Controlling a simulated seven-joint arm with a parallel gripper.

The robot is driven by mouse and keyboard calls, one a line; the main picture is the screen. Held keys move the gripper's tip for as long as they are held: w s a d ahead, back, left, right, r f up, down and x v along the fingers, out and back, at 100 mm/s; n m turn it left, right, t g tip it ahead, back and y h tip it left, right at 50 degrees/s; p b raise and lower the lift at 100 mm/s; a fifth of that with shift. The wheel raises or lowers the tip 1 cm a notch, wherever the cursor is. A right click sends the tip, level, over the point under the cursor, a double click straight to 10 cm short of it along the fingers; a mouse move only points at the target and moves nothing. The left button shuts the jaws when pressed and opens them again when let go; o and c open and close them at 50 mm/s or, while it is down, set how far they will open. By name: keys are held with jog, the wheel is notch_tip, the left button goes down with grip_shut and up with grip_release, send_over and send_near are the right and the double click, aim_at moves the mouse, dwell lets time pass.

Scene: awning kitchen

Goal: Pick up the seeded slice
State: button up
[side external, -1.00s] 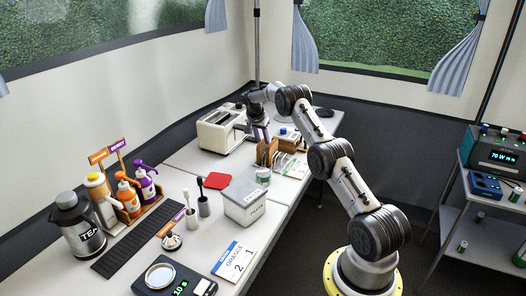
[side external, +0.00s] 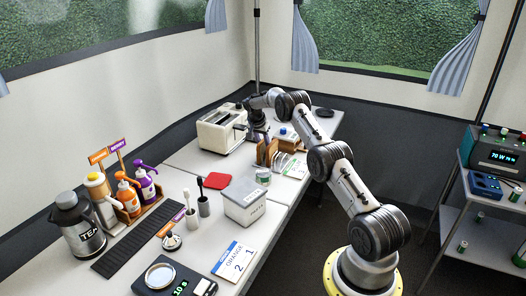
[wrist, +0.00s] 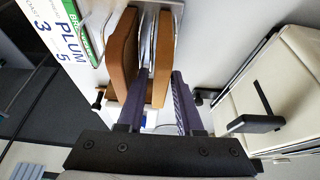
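Two brown bread slices stand on edge in a wire rack (wrist: 185,8) in the wrist view, a left slice (wrist: 121,50) and a right slice (wrist: 163,55). I cannot tell from their faces which is the seeded slice. The slices also show small in the side view (side external: 262,152), beside the toaster. My gripper (wrist: 160,82) is open, with its dark fingers pointing toward the rack. The right slice lies between the fingers in the picture, and the left finger overlaps the left slice. I cannot tell whether the fingers touch either slice.
A cream toaster (side external: 218,130) stands close to my gripper, with its dark lever (wrist: 255,123) near the right finger. A card reading PLUM (wrist: 62,32) lies left of the rack. A green-labelled tin (side external: 263,176) and a lidded grey box (side external: 245,206) stand nearer the camera.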

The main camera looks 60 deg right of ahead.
grip_shut()
dwell(0.3)
